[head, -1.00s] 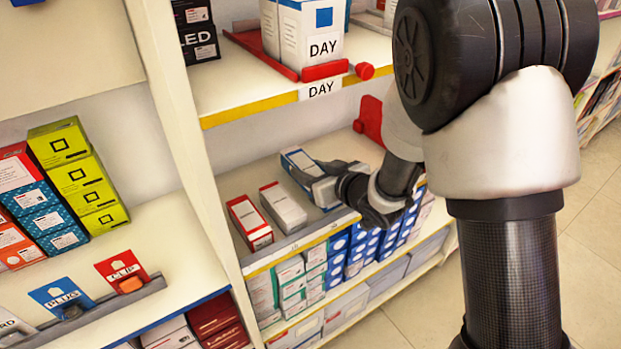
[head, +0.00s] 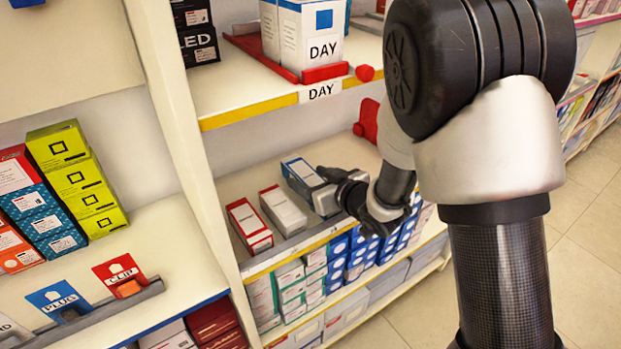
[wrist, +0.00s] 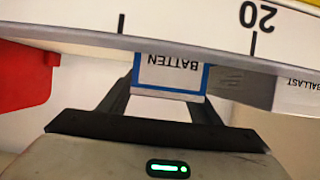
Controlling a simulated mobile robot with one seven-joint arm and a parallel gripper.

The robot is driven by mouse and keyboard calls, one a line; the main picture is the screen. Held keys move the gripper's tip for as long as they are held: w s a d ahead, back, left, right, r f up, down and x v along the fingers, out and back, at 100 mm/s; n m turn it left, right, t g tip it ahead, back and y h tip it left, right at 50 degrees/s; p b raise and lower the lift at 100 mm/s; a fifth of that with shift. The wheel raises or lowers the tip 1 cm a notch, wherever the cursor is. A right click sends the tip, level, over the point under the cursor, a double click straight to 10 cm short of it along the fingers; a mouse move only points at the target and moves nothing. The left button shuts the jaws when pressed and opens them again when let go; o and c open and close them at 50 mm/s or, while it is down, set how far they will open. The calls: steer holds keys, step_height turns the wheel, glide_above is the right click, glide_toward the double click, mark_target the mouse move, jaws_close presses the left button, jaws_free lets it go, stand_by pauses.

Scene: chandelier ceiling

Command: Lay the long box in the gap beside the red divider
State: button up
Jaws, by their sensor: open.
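The long box (head: 303,176), white with blue edges, lies on the lower shelf, to the right of a grey-white box. Its end, lettered BATTEN, shows upside down in the wrist view (wrist: 171,75). My gripper (head: 334,194) is open at the near right end of the box. In the wrist view its two fingers stand on either side of that end; whether they touch it I cannot tell. The red divider (head: 367,119) stands farther back and right on the same shelf; a red panel (wrist: 25,75) also shows at the left of the wrist view.
A grey-white box (head: 284,211) and a red-and-white box (head: 249,225) lie left of the long box. The shelf's front edge (head: 300,247) runs close before them. The upper shelf (head: 240,110) with DAY cartons overhangs from above. Bare shelf shows behind the boxes.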

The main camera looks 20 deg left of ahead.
steer(key=p+v, duration=0.1)
steer(key=v, duration=1.1)
steer(key=shift+p, duration=0.4)
steer(key=w+d+r+m+t+h, duration=0.1)
steer(key=d+r+m+h, duration=0.3)
steer(key=d, duration=0.4)
steer(key=w+d+r+m+t+h, duration=0.1)
steer(key=d+r+h, duration=0.35)
steer(key=d, duration=0.45)
steer(key=s+d+r+m+g+h, duration=0.1)
steer(key=s+d+r+m+g, duration=0.1)
steer(key=s, duration=0.8)
steer(key=s+d+r+m+g+h, duration=0.1)
steer(key=s+d+r+m+g, duration=0.2)
steer(key=s, duration=0.6)
steer(key=shift+s+d+r, duration=0.35)
steer(key=shift+d, duration=0.3)
